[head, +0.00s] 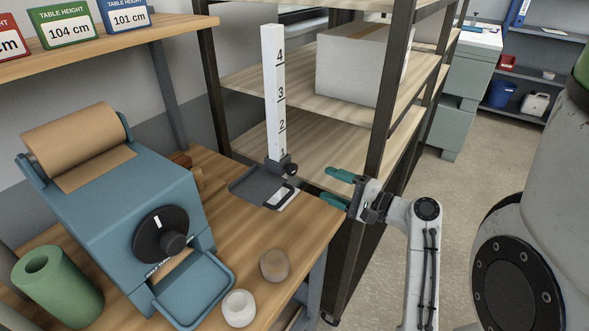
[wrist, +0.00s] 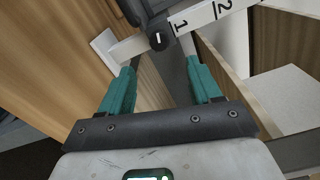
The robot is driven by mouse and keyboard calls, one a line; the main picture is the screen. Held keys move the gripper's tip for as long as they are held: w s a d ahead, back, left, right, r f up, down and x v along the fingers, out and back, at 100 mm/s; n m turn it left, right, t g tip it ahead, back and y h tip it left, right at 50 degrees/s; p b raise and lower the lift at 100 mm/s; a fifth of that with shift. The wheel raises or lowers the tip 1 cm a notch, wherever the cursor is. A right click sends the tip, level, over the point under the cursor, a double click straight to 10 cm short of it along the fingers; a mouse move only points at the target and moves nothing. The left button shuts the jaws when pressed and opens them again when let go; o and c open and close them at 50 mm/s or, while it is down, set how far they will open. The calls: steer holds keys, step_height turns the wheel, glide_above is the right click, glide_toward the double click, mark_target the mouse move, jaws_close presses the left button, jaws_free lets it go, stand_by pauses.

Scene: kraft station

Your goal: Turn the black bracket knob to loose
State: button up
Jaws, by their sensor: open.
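The black bracket knob (head: 292,169) sits on the side of the black bracket (head: 262,185), which is on a white upright scale (head: 274,95) numbered 1 to 4. The bracket is low on the scale, near the 1. In the wrist view the round knob (wrist: 158,41) faces me with a short white mark on it. My gripper (head: 331,186) is open and empty, with teal fingers, to the right of the knob and apart from it. In the wrist view the fingers (wrist: 160,75) are spread, with the knob ahead between their tips.
A blue dispenser (head: 110,205) with a brown paper roll and a black dial stands left on the wooden bench (head: 225,250). Two small cups (head: 274,264) and a green cylinder (head: 57,286) are near the front. A shelf rack (head: 376,140) with a grey box stands behind my gripper.

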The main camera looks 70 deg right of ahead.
mark_target(295, 171)
steer(key=p+x, duration=0.2)
steer(key=x, duration=0.7)
steer(key=shift+w, duration=0.3)
steer(key=shift+c, duration=0.4)
steer(key=c, duration=1)
steer(key=shift+o, duration=0.2)
